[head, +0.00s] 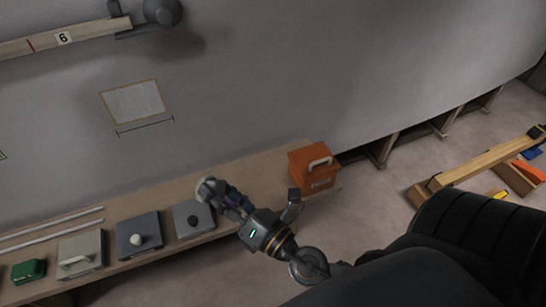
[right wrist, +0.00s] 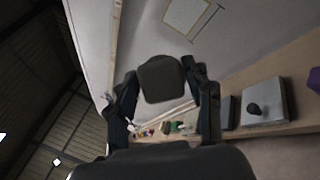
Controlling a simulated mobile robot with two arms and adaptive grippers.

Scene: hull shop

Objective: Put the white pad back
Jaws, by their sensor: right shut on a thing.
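My right gripper (head: 216,193) is shut on the white pad (head: 204,186), which shows as a small pale grey rounded piece at its fingertips in the head view. In the right wrist view the pad (right wrist: 163,79) is a dark, shaded block between the two fingers (right wrist: 163,100). It appears to be held above the bench (head: 262,165), in front of the wall; its exact height is unclear. The gripper hides part of the bench behind it. My left gripper is not in view.
On the bench stand a grey block with a dark knob (head: 193,218), a dark grey block with a white knob (head: 139,234), a pale block with a handle (head: 80,252), a green box (head: 28,271) and an orange box (head: 313,166). A framed patch (head: 134,103) marks the wall.

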